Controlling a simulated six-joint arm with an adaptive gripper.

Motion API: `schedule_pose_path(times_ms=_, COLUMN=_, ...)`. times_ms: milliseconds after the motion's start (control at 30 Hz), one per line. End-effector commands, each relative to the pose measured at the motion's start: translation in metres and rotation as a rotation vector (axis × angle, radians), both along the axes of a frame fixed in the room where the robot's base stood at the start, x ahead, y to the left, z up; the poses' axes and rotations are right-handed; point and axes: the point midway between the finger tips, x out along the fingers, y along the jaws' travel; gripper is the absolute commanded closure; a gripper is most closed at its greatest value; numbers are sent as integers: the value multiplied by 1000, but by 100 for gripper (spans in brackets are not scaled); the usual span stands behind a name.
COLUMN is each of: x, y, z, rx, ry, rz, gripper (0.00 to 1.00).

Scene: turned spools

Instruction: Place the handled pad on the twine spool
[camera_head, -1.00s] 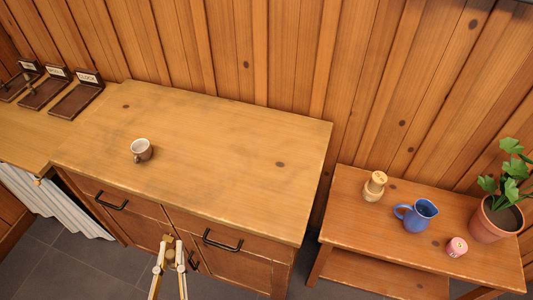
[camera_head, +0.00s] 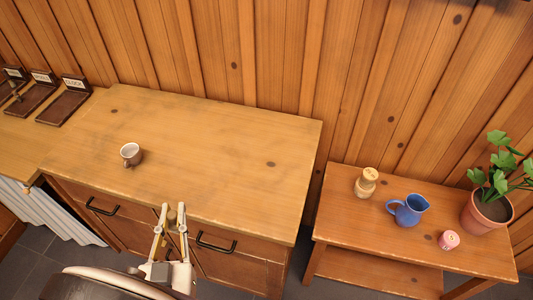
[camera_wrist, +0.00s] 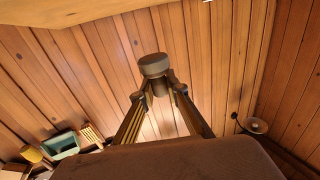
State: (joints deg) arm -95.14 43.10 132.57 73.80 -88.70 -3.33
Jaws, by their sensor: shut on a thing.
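My gripper (camera_head: 173,212) is in front of the wooden cabinet, near its front edge and well left of the side table. It is shut on a small round-ended piece, taken to be the handled pad (camera_head: 172,217). In the wrist view the pad (camera_wrist: 154,66) is a grey-brown disc-like head on a narrower stem between the fingertips (camera_wrist: 158,92). A tan turned spool (camera_head: 366,184), likely the twine spool, stands upright on the side table at the right, apart from my gripper.
A blue jug (camera_head: 408,210), a pink round item (camera_head: 448,240) and a potted plant (camera_head: 487,212) stand on the side table (camera_head: 340,222). A small cup (camera_head: 131,154) is on the cabinet top (camera_head: 220,150), otherwise clear. Labelled wooden stands (camera_head: 62,100) are at far left.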

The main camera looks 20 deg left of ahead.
Motion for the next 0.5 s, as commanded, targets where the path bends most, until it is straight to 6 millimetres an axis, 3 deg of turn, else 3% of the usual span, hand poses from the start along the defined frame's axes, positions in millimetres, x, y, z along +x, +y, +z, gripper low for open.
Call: schedule_pose_path(times_ms=500, x=95, y=-14, z=0, rx=13, ry=5, rz=-58, gripper=98)
